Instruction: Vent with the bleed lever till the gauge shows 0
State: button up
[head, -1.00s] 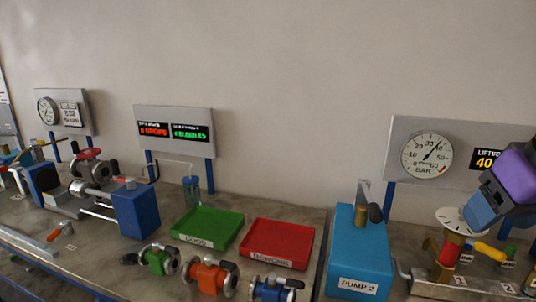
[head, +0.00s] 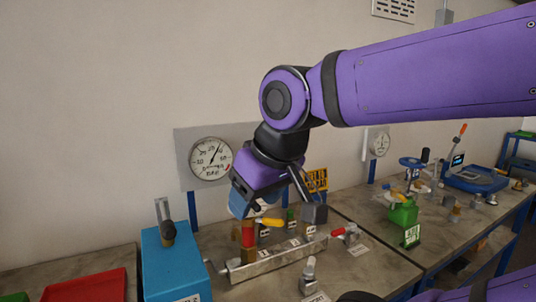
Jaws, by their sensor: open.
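The round white gauge (head: 211,158) hangs on a grey panel behind the bench. Its needle points up and right, well away from zero, roughly at the 40 region; the small figures are blurred. My gripper (head: 243,202) is open, low in front of the panel, above the metal manifold block (head: 278,261). A yellow handle (head: 268,222) sticks out just under it, beside a red and brass fitting (head: 248,236). A red-handled lever (head: 337,232) lies at the block's right end. I cannot tell which of these is the bleed lever.
The blue pump box (head: 170,262) with its black-gripped lever stands left of the manifold. A red tray (head: 88,287) lies further left. A small valve fitting (head: 308,275) stands in front. A green block (head: 404,212) and other fittings are on the right. The bench front is mostly clear.

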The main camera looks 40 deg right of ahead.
aim_at(342, 230)
jog(key=z, duration=1.1)
